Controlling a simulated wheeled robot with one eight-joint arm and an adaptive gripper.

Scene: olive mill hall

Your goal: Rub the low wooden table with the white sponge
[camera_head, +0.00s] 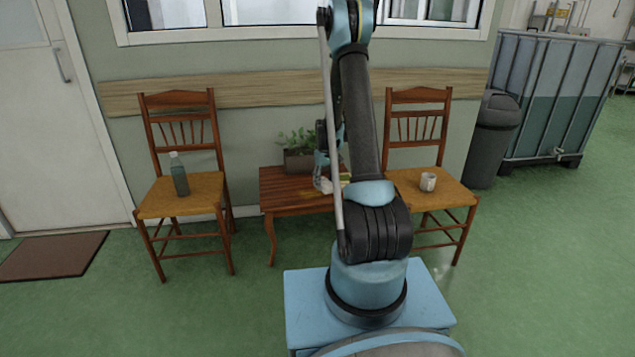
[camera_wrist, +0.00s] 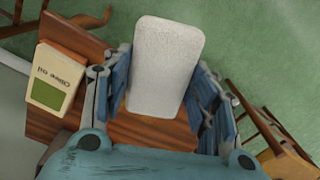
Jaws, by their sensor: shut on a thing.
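The low wooden table (camera_head: 283,189) stands against the wall between two chairs, partly hidden behind my arm. Its brown top also shows in the wrist view (camera_wrist: 152,130). The white sponge (camera_wrist: 166,62) is a pale rounded block between the two blue fingers of my gripper (camera_wrist: 162,88), which is shut on it. In the head view a small white part of the sponge (camera_head: 324,185) shows over the table, beside my arm. I cannot tell whether the sponge touches the tabletop.
An olive oil tin (camera_wrist: 54,78) is at the table, beside the gripper. A potted plant (camera_head: 299,158) stands at the table's back. The left chair (camera_head: 180,193) holds a bottle (camera_head: 179,175); the right chair (camera_head: 440,190) holds a mug (camera_head: 428,182). The table's left front is clear.

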